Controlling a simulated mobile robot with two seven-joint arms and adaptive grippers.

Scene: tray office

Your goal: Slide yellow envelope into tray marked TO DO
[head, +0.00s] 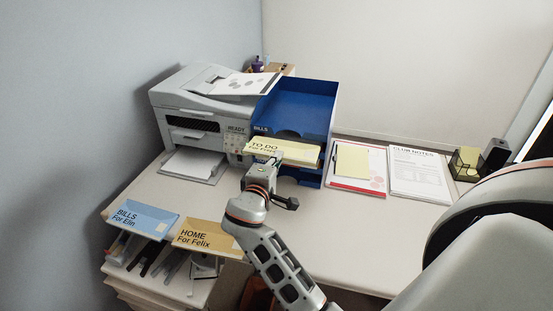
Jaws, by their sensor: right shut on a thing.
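My right gripper (267,162) is shut on the front edge of the pale yellow envelope (294,150), which reads "TO DO" with a smaller line below. It holds the envelope roughly level at the front of the blue tray stack (327,112). The top tray carries a "BILLS" label; the labels of the lower trays are hidden behind the envelope and gripper. The envelope overlaps the middle of the stack, but I cannot tell how far it is inside a tray. My left gripper is not in view.
A grey printer (190,108) stands close against the stack's left side. A red-edged pad (358,184) and a notes sheet (418,172) lie to the right. A blue envelope (148,217) and an orange-yellow envelope (207,238) lie at front left. The front right desk is clear.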

